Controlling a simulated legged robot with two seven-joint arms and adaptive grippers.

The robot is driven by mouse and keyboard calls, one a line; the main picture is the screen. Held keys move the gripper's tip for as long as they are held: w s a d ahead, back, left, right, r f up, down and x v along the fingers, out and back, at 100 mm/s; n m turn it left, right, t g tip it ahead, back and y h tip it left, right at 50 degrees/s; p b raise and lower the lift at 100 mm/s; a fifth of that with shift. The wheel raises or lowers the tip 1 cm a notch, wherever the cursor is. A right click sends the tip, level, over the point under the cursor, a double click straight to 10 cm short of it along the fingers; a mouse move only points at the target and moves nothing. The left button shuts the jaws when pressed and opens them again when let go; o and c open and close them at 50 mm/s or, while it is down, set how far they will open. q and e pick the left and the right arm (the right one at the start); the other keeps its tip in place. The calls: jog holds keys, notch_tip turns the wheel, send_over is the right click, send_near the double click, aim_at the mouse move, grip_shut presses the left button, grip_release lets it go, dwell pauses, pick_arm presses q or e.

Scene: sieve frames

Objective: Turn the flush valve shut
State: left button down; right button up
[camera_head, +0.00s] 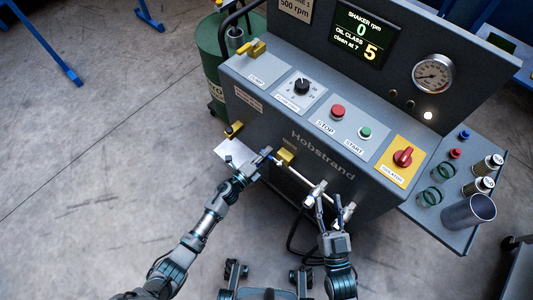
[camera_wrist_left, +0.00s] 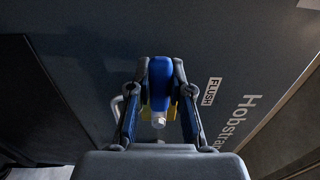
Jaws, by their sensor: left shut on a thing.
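The flush valve's blue handle (camera_wrist_left: 158,82) sits between the fingers of my left gripper (camera_wrist_left: 160,70) in the left wrist view. The FLUSH label (camera_wrist_left: 210,91) is beside it on the dark machine front. A pale round end and some yellow show below the handle. In the head view my left gripper (camera_head: 266,155) is shut on the handle at the machine's lower front, left of a yellow fitting (camera_head: 285,156); it mostly hides the handle. My right gripper (camera_head: 327,203) has its fingers apart near the right end of a pale pipe (camera_head: 300,178); I see nothing held in it.
The grey machine (camera_head: 320,160) carries a STOP button (camera_head: 338,111), START button (camera_head: 365,132) and red isolator (camera_head: 402,157). Its screen (camera_head: 364,35) reads 0 rpm and oil class 5. A side shelf (camera_head: 420,213) holds jars and a metal cup (camera_head: 468,211).

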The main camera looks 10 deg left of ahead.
pick_arm(q)
jog(key=shift+s+d+f, duration=0.1)
jog(key=shift+s+f, duration=0.15)
jog(key=shift+f, duration=0.2)
jog(key=c, duration=1.1)
grip_release()
jog(key=shift+o, duration=0.3)
jog(key=shift+w+r, duration=0.1)
jog(key=shift+r, duration=0.2)
jog(key=v, duration=1.2)
jog(key=shift+f, duration=0.1)
